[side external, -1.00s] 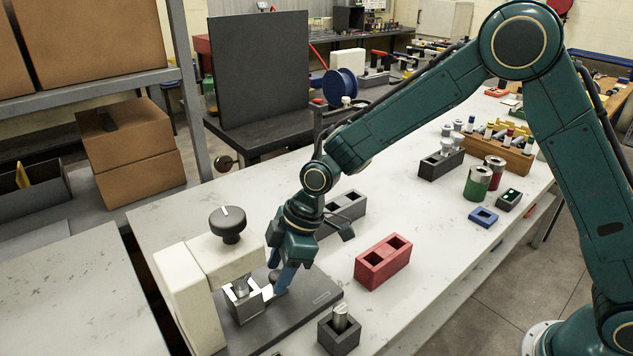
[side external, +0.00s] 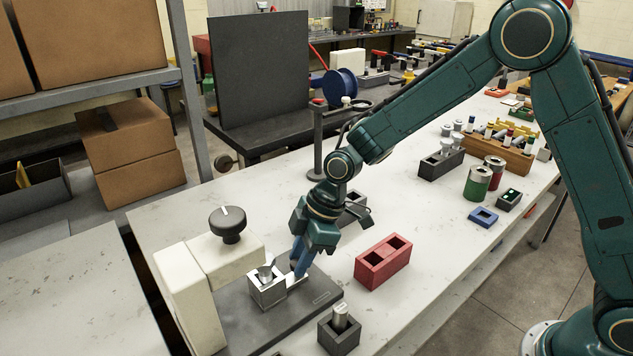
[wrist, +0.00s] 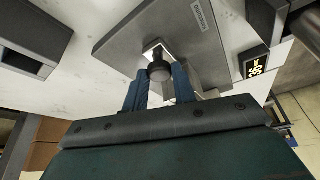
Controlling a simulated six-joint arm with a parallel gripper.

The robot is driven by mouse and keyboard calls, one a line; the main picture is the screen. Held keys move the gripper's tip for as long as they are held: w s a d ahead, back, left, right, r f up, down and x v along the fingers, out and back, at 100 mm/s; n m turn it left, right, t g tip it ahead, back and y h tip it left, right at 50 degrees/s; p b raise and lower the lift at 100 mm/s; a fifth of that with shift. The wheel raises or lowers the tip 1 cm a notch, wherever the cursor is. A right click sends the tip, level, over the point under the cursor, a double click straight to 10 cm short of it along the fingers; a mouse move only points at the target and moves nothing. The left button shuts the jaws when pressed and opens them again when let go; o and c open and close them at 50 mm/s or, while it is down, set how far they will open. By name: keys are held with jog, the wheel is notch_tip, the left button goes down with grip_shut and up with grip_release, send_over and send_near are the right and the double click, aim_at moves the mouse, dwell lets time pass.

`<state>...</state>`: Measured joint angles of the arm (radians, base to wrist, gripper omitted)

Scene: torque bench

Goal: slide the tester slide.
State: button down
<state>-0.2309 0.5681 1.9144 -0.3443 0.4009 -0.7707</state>
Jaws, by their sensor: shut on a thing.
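The tester has a cream body (side external: 190,285) with a dark knob (side external: 228,223) on top and a dark grey base plate (side external: 262,328). The tester slide (side external: 267,291) is a small metal block on the plate, with a silver piece (side external: 266,272) in its top. It stands in front of the tester's head. My gripper (side external: 297,272) is just to its right, blue fingers pointing down. In the wrist view the fingers stand on both sides of the slide's dark round handle (wrist: 158,72), shut on it. The fingers largely hide the handle in the side view.
A grey block with a metal cylinder (side external: 339,333) stands by the plate's front right edge. A red two-hole block (side external: 382,262) lies to the right, and a grey block (side external: 352,208) is behind my gripper. The plate's right end is clear.

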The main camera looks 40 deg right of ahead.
jog(key=shift+d, duration=3.95)
jog(key=c, duration=1.2)
grip_release()
jog(key=shift+o, duration=0.2)
jog(key=shift+r, duration=0.2)
jog(key=shift+r, duration=0.25)
jog(key=v, duration=1.3)
jog(key=shift+s+d, duration=0.15)
jog(key=shift+s, duration=0.05)
